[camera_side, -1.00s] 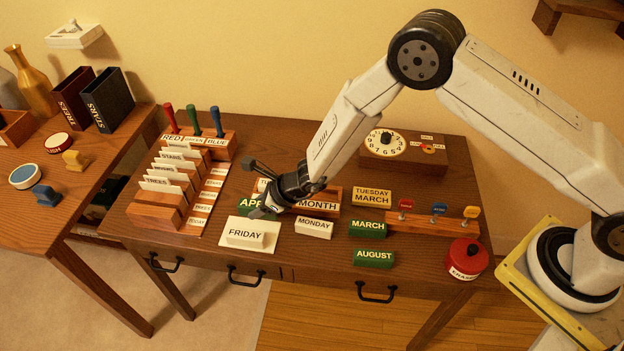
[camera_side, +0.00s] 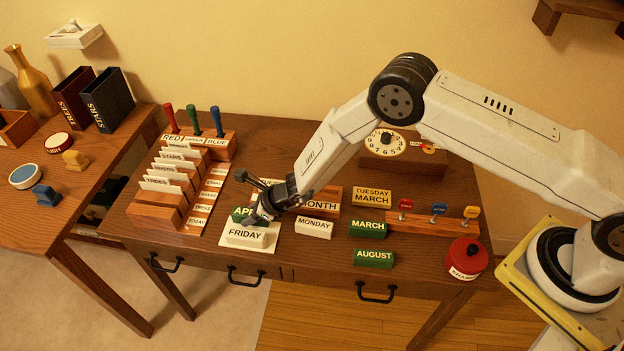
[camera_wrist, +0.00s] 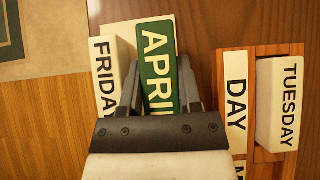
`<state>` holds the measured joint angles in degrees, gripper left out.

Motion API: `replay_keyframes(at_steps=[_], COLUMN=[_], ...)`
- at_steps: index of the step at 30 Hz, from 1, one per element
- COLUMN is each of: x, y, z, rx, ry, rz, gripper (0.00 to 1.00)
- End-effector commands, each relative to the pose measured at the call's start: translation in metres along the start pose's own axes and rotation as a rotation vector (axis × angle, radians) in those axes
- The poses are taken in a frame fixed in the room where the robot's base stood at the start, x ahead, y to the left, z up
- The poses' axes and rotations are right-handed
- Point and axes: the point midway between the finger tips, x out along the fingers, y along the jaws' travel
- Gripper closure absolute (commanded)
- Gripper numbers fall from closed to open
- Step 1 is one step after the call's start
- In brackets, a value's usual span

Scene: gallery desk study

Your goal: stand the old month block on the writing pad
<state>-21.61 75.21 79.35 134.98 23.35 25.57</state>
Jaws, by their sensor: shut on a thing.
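My gripper (camera_side: 256,217) is shut on the green APRIL block (camera_side: 241,213), which also shows between the fingers in the wrist view (camera_wrist: 157,62). The block is over the rear part of the cream writing pad (camera_side: 271,241), just behind the white FRIDAY block (camera_side: 244,234) on the pad. I cannot tell whether APRIL touches the pad. In the wrist view, FRIDAY (camera_wrist: 105,75) lies close to the left of APRIL, with a narrow gap. The wooden DAY/MONTH holder (camera_side: 329,192) stands behind, partly hidden by my arm; TUESDAY (camera_wrist: 279,105) sits by its DAY label.
A white MONDAY block (camera_side: 313,228) stands right of the pad. Green MARCH (camera_side: 367,229) and AUGUST (camera_side: 373,258) blocks stand farther right. A TUESDAY MARCH sign (camera_side: 371,197) is behind them. A wooden card rack (camera_side: 157,214) stands left of the pad.

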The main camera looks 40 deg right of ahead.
Motion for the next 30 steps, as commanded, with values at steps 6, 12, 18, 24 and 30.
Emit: replay_keyframes(at_steps=[6, 12, 18, 24, 30], x=[0.0099, 0.01, 0.0117, 0.0121, 0.0119], y=[0.0, 0.0, 0.0, 0.0, 0.0], z=[-0.0099, -0.0099, -0.0118, -0.0123, -0.0122], rx=[0.0, 0.0, 0.0, 0.0, 0.0], ry=[-0.002, -0.002, -0.001, -0.001, -0.001], rz=[0.0, 0.0, 0.0, 0.0, 0.0], gripper=[1.0, 1.0, 1.0, 0.42, 0.42])
